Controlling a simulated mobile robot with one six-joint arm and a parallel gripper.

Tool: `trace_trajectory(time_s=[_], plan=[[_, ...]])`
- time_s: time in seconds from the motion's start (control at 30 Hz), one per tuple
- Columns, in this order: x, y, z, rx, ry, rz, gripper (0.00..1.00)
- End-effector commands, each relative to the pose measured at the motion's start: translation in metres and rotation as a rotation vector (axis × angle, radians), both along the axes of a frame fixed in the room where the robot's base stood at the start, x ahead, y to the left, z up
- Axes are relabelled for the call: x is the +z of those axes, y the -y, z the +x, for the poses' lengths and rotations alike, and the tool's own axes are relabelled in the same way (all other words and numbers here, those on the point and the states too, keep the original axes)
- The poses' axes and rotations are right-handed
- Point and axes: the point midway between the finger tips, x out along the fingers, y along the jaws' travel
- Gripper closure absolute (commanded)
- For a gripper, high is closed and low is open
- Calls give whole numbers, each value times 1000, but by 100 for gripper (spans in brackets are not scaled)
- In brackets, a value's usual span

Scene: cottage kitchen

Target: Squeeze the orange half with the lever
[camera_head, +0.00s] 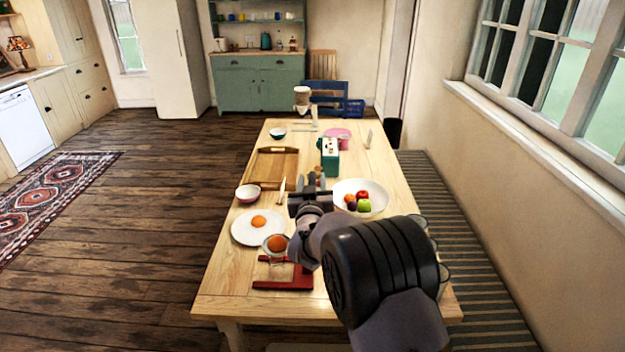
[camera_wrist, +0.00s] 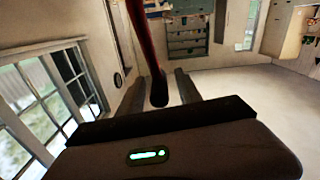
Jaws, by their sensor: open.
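The lever press has a red base (camera_head: 290,284) at the near end of the table. An orange half (camera_head: 278,243) sits in its cup (camera_head: 268,251). Another orange half (camera_head: 258,222) lies on a white plate (camera_head: 240,233) just behind it. In the wrist view, a red lever with a black grip (camera_wrist: 159,92) shows between my open fingers. My gripper (camera_wrist: 158,92) is open there, and I cannot tell whether a finger touches the lever. In the head view my gripper (camera_head: 310,197) is above the table, and my arm hides part of the press.
A white fruit bowl (camera_head: 376,206) stands right of my gripper. Windows (camera_head: 540,65) line the right wall.

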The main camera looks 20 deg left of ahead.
Motion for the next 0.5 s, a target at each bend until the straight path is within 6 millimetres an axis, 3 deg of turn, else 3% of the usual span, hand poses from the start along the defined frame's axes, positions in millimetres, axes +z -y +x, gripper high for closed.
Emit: trace_trajectory(time_s=[0.13,0.4,0.5], plan=[[0,-3,11,0,0,0,59],[0,-3,13,0,-1,0,59],[0,-3,13,0,-1,0,78]])
